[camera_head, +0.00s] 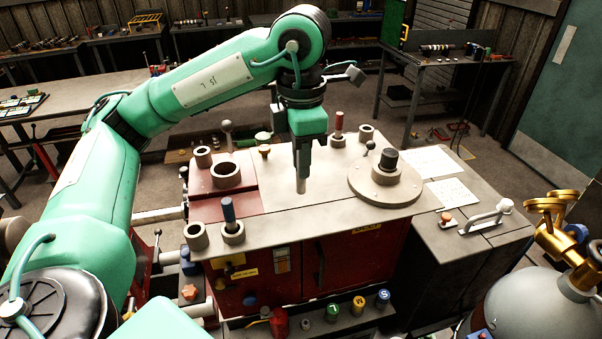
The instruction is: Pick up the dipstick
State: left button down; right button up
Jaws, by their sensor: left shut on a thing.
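My left gripper (302,160) hangs from the green arm, pointing down over the middle of the machine's light top. It is shut on a short grey cylindrical piece (301,186), which shows at the fingertips. Most of this piece is hidden, and I cannot tell for sure that it is the dipstick or whether it touches the top. A red-handled pin (338,123) stands in a ring behind the gripper. My right gripper is not in view.
A round flange with a black knob (388,158) stands on the red machine (335,268) at right. A grey gas cylinder with brass valve (555,225) is at far right. The top's front middle is clear.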

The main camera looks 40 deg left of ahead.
pick_arm(q)
notch_tip(320, 180, up, 16)
jog(key=p, duration=0.1)
dwell(0.5)
